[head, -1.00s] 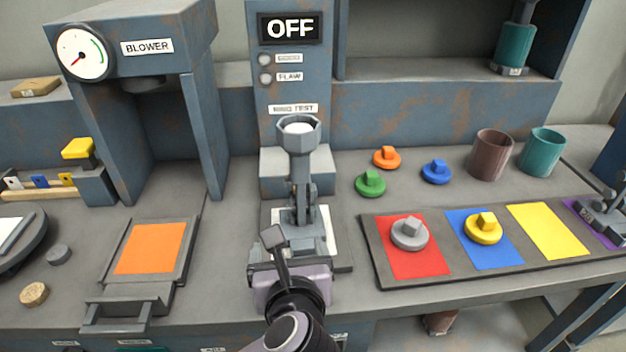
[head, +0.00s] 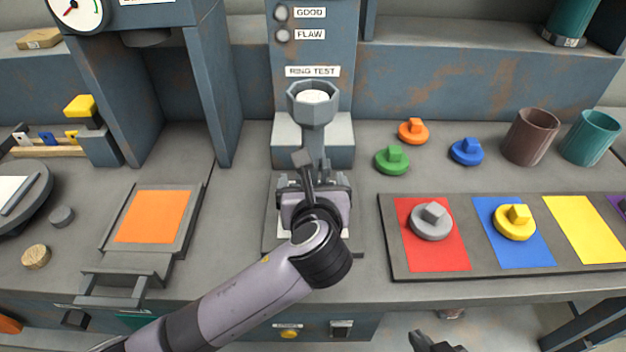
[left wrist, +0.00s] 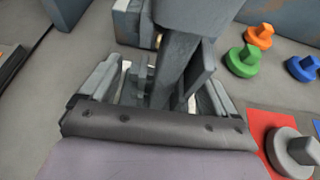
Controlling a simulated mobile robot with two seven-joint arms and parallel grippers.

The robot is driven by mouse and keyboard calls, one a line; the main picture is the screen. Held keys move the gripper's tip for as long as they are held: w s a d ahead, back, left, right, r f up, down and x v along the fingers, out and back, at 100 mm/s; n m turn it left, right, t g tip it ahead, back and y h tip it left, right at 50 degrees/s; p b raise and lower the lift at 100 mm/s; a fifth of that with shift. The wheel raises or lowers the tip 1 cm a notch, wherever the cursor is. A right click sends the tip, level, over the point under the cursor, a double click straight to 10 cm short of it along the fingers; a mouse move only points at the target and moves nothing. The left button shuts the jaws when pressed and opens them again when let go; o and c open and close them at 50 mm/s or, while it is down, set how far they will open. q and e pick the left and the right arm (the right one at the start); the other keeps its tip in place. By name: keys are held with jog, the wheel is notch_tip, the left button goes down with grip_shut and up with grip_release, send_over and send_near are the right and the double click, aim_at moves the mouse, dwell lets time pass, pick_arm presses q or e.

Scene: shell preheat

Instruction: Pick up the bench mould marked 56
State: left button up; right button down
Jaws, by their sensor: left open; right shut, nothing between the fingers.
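A grey upright piece with an octagonal cup (head: 313,100) holding something white stands on the pad before the ring test column. I cannot read a 56 on it, so I cannot tell whether it is the bench mould. My left gripper (head: 315,182) is open at its lower part. In the left wrist view, a grey post (left wrist: 182,50) rises between the spread fingers (left wrist: 160,90); contact is unclear. My right gripper (head: 432,343) is a dark shape at the bottom edge, shut and empty, away from the bench objects.
A tray (head: 388,240) with red, blue and yellow patches lies to the right, bearing a grey and a yellow knob. Green (head: 392,160), orange (head: 413,131) and blue (head: 466,151) knobs stand behind it. Two cups (head: 530,137) are further right. An orange-topped plate (head: 152,216) lies left.

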pick_arm(q)
jog(key=shift+w+f, duration=0.15)
jog(key=shift+w, duration=0.25)
jog(key=shift+c, duration=0.3)
jog(key=c, duration=1.4)
